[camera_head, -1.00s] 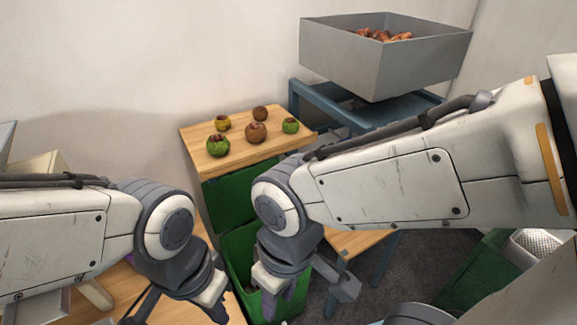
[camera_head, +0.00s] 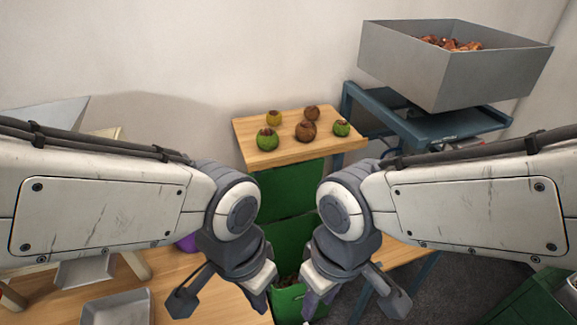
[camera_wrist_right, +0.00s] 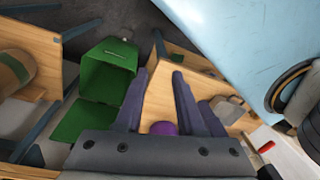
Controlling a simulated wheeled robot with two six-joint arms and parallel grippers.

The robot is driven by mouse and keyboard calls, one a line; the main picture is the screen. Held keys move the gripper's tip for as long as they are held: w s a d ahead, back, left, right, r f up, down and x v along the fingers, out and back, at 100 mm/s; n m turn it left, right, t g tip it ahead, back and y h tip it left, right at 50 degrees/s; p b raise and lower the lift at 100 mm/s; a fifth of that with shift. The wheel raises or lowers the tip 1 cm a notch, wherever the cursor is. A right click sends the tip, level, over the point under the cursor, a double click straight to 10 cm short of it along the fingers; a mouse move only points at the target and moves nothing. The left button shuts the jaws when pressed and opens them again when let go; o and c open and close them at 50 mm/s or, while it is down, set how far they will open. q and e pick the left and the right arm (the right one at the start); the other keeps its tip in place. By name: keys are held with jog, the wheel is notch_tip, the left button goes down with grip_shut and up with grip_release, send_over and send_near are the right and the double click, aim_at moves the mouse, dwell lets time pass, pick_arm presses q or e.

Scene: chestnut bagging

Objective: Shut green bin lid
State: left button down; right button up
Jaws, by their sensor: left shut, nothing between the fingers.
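The green bin (camera_head: 291,240) stands open below the small wooden shelf, between my two arms in the head view. Its lid (camera_head: 290,187) is raised at the back, under the shelf's edge. A few brown things show low inside the bin. In the right wrist view the bin (camera_wrist_right: 104,76) is open with its lid (camera_wrist_right: 84,121) swung away from the mouth. My left gripper (camera_head: 260,303) is shut and empty, at the bin's left front. My right gripper (camera_head: 312,304) is at the bin's right front. Its fingers (camera_wrist_right: 159,78) are apart with nothing between them.
Several chestnuts in green and brown husks lie on the wooden shelf (camera_head: 280,153). A grey box (camera_head: 440,75) of chestnuts stands on a blue stand (camera_head: 430,125) at right. A wooden table (camera_head: 190,300) with a grey tray (camera_head: 118,308) is at left.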

jog(key=shift+w+a+f, duration=0.15)
jog(key=shift+w+f, duration=0.05)
jog(key=shift+f, duration=0.05)
grip_shut()
jog(key=w+a+f+n+t+y+b, duration=0.25)
jog(key=w+a+f+b, duration=0.45)
jog(key=w, duration=0.4)
jog(key=n+t+h+b, duration=0.5)
jog(key=n+t+b, duration=0.2)
jog(key=t+b, duration=0.95)
send_near(270, 171)
notch_tip(270, 171, up, 2)
jog(key=shift+n+y, duration=0.25)
jog(key=shift+y, duration=0.2)
jog(key=w, duration=0.6)
jog(key=w+d+r, duration=0.1)
jog(key=w, duration=0.3)
